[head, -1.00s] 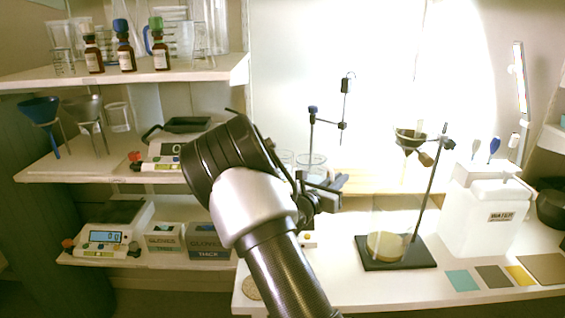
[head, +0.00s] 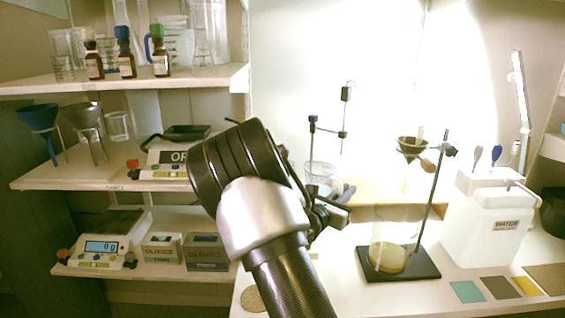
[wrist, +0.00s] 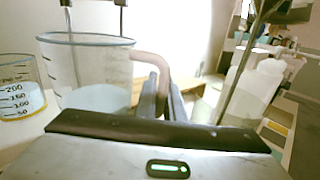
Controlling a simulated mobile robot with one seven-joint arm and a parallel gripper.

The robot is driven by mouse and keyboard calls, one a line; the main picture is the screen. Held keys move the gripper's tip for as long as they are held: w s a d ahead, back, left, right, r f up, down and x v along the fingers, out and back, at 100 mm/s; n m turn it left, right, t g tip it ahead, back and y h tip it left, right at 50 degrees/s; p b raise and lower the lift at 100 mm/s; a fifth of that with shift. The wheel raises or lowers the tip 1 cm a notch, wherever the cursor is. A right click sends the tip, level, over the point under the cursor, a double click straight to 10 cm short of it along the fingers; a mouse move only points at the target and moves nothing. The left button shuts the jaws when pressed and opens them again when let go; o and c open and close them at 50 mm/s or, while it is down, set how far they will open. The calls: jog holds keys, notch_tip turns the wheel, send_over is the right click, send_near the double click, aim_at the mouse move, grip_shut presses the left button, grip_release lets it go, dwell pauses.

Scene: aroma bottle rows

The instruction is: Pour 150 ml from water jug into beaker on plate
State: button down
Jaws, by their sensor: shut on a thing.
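My gripper (wrist: 161,98) is shut on the handle of a clear jug (wrist: 85,75). The handle is pinkish, and pale liquid shows in the jug's lower part. In the head view the jug (head: 319,174) is partly hidden behind my gripper (head: 338,205). A clear beaker (wrist: 22,85) with marks from 50 to 200 stands at the left of the wrist view, beside the jug. It seems to hold some pale liquid, but the level is hard to read. My arm hides the beaker in the head view. The plate cannot be made out.
Shelves at left hold bottles, funnels and a scale (head: 102,246) reading 0 g.

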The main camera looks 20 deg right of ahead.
jog(key=s+r+p, duration=0.1)
jog(key=s+d+r+p, duration=0.1)
jog(key=s+r, duration=0.1)
jog(key=shift+s+d+r, duration=0.1)
jog(key=shift+d+r, duration=0.1)
jog(key=shift+r, duration=0.1)
jog(key=shift+a, duration=0.1)
dwell(0.4)
jog(key=s+a+f, duration=0.2)
jog(key=s+a, duration=0.1)
jog(key=a, duration=0.6)
jog(key=s+a+f+t, duration=0.1)
jog(key=s+a+f, duration=0.2)
jog(key=a, duration=0.6)
jog(key=s+a+f, duration=0.2)
jog(key=s+a, duration=0.1)
jog(key=a, duration=0.6)
notch_tip(320, 180, up, 13)
jog(key=n+t+y+p, duration=0.4)
jog(key=n+y+p, duration=0.1)
jog(key=p, duration=1.4)
jog(key=shift+y, duration=0.5)
